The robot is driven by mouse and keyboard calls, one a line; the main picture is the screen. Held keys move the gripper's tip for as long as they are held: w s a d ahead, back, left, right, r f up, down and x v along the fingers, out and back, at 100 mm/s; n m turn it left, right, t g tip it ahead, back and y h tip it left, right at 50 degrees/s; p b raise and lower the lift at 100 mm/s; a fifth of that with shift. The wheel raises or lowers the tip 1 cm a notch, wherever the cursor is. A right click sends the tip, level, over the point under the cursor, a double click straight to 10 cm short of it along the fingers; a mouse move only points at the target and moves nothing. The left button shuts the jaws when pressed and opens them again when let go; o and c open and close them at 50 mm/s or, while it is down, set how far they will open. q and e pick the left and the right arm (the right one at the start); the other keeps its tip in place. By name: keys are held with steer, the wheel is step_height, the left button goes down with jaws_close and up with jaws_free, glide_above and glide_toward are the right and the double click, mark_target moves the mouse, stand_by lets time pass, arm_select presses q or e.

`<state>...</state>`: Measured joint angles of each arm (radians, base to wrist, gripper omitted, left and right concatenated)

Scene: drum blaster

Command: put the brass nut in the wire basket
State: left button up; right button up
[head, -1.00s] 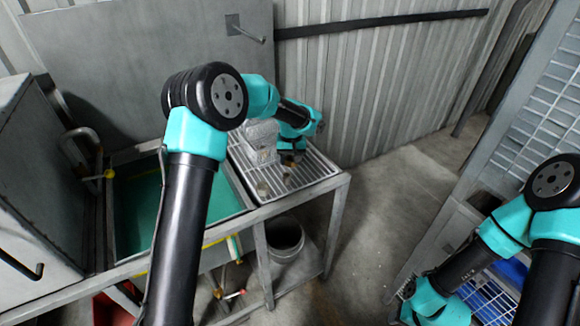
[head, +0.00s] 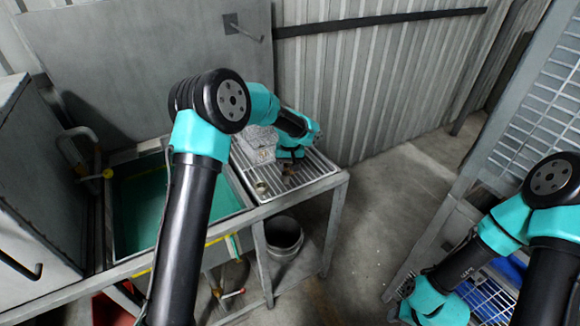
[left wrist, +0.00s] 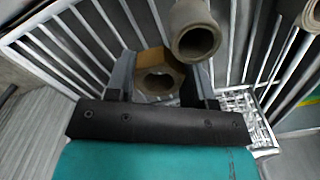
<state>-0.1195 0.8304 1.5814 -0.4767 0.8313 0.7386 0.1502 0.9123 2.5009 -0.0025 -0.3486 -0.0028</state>
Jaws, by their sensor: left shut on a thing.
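The brass nut (left wrist: 155,76) is a hexagonal ring with a round hole, between the two fingers of my left gripper (left wrist: 158,82) in the left wrist view. The fingers are shut on it, just over the slatted rack; I cannot tell whether it touches the slats. In the head view my left gripper (head: 288,168) is low over the rack and the nut is too small to make out. The wire basket (head: 258,146) stands on the rack just left of the gripper, and its mesh shows in the left wrist view (left wrist: 243,102). My right gripper is out of view.
A short pipe piece (left wrist: 196,40) stands close by the nut; in the head view a small round piece (head: 262,187) sits on the slatted rack (head: 318,166). A green-bottomed sink (head: 140,205) lies left. A bucket (head: 284,236) is below.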

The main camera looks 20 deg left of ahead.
arm_select(q)
steer(key=shift+f, duration=0.1)
steer(key=o, duration=1.2)
steer(key=shift+c, duration=0.2)
step_height(320, 180, up, 12)
